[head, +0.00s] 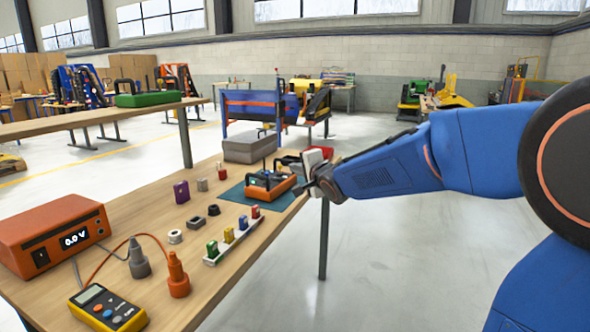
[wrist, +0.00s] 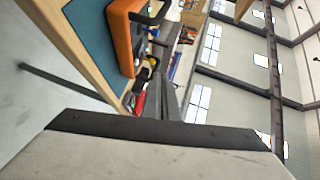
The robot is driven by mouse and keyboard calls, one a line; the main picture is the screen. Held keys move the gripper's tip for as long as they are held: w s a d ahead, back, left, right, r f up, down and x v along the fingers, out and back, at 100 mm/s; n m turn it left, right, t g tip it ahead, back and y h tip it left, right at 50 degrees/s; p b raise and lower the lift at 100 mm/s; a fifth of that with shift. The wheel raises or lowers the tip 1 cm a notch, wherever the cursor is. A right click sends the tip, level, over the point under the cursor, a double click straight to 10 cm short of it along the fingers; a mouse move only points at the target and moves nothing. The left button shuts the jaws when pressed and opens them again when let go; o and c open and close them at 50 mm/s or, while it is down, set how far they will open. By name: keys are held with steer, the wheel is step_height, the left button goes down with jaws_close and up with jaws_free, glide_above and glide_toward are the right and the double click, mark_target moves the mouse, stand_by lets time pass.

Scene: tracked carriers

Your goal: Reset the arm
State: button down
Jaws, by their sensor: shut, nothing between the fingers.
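My blue arm reaches in from the right in the head view. My gripper (head: 306,183) is at the right edge of the workbench (head: 208,298), beside an orange carrier (head: 280,187) with dark handles on a teal mat (head: 230,193). The fingers are shut with nothing seen between them.
On the bench are a grey case (head: 250,147), a rack of coloured blocks (head: 232,241), an orange power supply (head: 52,241), a yellow multimeter (head: 107,309) and orange (head: 177,275) and grey (head: 138,259) connectors. Open floor (head: 400,260) lies right of the bench.

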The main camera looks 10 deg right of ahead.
steer(key=s+d+f+n+g+h, duration=0.25)
steer(key=s+d, duration=0.35)
steer(key=s, duration=0.5)
steer(key=s+d+f+n+g, duration=0.1)
steer(key=s+f+n+g, duration=0.1)
steer(key=s, duration=0.9)
steer(key=s+d+f+n+g, duration=0.1)
steer(key=s+f+n+g, duration=0.2)
steer(key=s, duration=0.9)
steer(key=s+d+f+n+g+h, duration=0.1)
steer(key=s+f+n+g, duration=0.2)
steer(key=s+f+n, duration=0.3)
steer(key=s+f, duration=0.3)
steer(key=s, duration=0.3)
steer(key=shift+s+f, duration=0.15)
steer(key=shift+s, duration=0.05)
